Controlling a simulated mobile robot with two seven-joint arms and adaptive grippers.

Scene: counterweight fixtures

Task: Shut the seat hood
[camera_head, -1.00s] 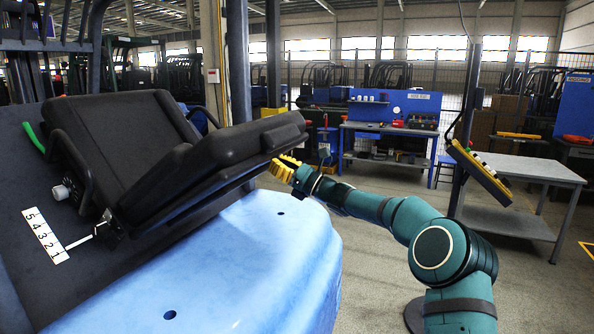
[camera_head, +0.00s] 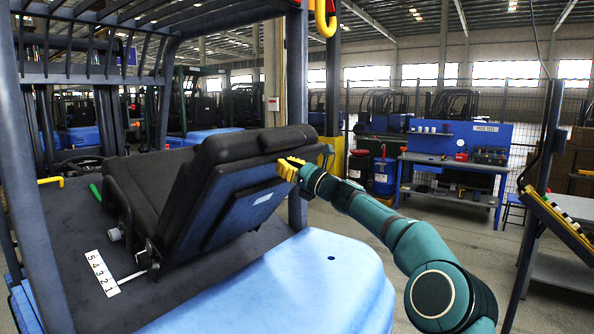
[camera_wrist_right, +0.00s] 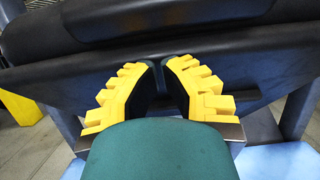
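The forklift's seat hood (camera_head: 225,212), with a dark blue near face and a pale label, leans at a slant over the light blue counterweight (camera_head: 300,285). The black seat (camera_head: 145,185) is behind it. A white scale plate (camera_head: 102,272) numbered 5 to 1 lies beside its lower left corner, with a white pointer near the 1 end. My right gripper (camera_head: 288,169) is at the hood's upper right edge, apparently touching it. My left gripper is out of view.
A blue post (camera_head: 297,115) of the forklift's frame rises just behind the right gripper. A workbench (camera_head: 455,165) stands farther back. A yellow-edged panel on a post (camera_head: 560,222) is at the right. The floor (camera_head: 400,240) between is clear.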

